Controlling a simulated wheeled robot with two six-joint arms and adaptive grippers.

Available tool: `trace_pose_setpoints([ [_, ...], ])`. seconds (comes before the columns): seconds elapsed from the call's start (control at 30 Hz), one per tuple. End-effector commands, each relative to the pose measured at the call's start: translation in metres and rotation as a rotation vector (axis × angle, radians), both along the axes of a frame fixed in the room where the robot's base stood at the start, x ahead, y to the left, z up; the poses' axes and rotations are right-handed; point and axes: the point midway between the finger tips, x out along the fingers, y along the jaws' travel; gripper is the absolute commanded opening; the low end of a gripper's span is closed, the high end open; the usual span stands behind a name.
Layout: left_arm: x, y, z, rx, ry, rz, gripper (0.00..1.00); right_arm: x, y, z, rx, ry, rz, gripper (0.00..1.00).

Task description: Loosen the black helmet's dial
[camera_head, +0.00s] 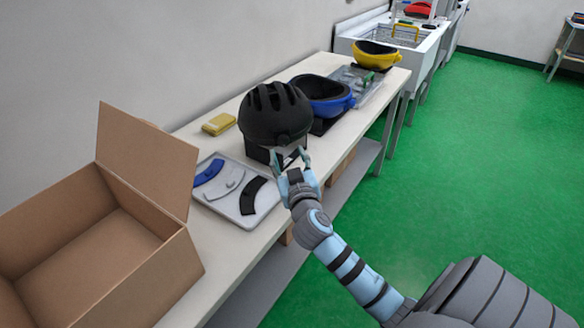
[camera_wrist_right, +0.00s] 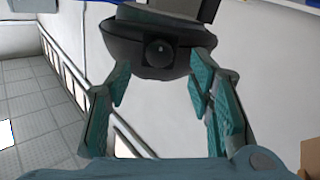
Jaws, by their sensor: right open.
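The black helmet (camera_head: 274,116) sits on a black stand (camera_head: 258,154) on the long table. In the right wrist view the helmet's dark rim (camera_wrist_right: 120,40) is ahead, with the round black dial (camera_wrist_right: 160,53) at its middle. My right gripper (camera_head: 290,155) is open just in front of the helmet's near lower side. In the wrist view its teal fingers (camera_wrist_right: 158,85) are spread to either side of the dial, and the dial appears beyond the fingertips, untouched. My left gripper is not in view.
An open cardboard box (camera_head: 150,270) and a grey tray (camera_head: 247,219) with blue, white and black curved pads stand to the left. A yellow sponge-like block (camera_head: 218,124) lies behind. A blue helmet (camera_head: 322,95) and a yellow helmet (camera_head: 376,54) stand farther along. Green floor (camera_head: 470,150) is clear.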

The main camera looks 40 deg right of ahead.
Motion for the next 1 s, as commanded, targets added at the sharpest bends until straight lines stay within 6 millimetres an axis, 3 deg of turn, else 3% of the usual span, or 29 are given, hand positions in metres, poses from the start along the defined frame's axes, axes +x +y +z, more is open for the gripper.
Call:
trace_pose_setpoints([
  [0.1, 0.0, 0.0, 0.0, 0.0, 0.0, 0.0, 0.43, -0.029, 0.015, -0.001, 0.002, 0.001, 0.001, 0.48],
  [0.3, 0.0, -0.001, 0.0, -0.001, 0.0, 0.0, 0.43, -0.056, 0.03, 0.0, 0.001, 0.0, 0.0, 0.48],
  [0.83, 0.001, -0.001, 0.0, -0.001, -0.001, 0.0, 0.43, -0.058, 0.03, 0.0, 0.001, 0.002, -0.001, 0.48],
  [0.93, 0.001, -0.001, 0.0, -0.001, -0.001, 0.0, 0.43, -0.066, 0.031, -0.015, 0.025, 0.056, -0.014, 0.48],
  [1.0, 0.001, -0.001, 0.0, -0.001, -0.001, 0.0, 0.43, -0.083, 0.033, -0.044, 0.071, 0.166, -0.03, 0.48],
])
